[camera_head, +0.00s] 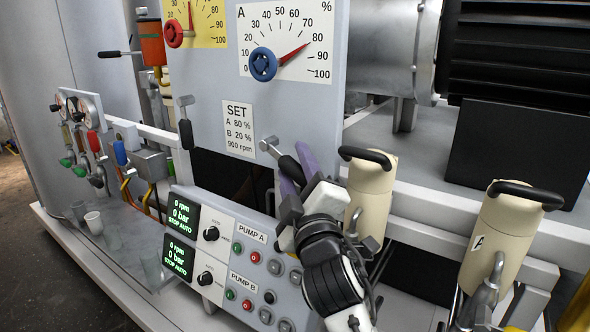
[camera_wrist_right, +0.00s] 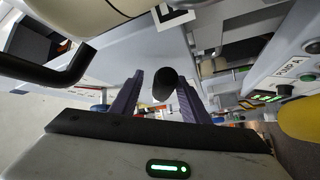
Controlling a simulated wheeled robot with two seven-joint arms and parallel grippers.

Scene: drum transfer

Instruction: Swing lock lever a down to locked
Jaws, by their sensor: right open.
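The lever under the blue-knobbed A dial (camera_head: 279,63), which I take as lock lever a (camera_head: 286,163), has a metal pivot and a black handle slanting down to the right. My right gripper (camera_head: 293,162) is open, its purple fingers on either side of the handle. In the right wrist view the handle's rounded black end (camera_wrist_right: 165,84) shows between the spread fingers (camera_wrist_right: 160,92); I cannot tell if they touch it. A second black-handled lever (camera_head: 185,126) hangs straight down under the yellow dial. My left gripper is not in view.
The pump panel (camera_head: 220,262) with knobs and buttons lies just below my right gripper. A cream canister (camera_head: 371,190) with a black handle stands close to its right, and another (camera_head: 507,225) stands further right. A SET card (camera_head: 239,130) is on the board left of the lever.

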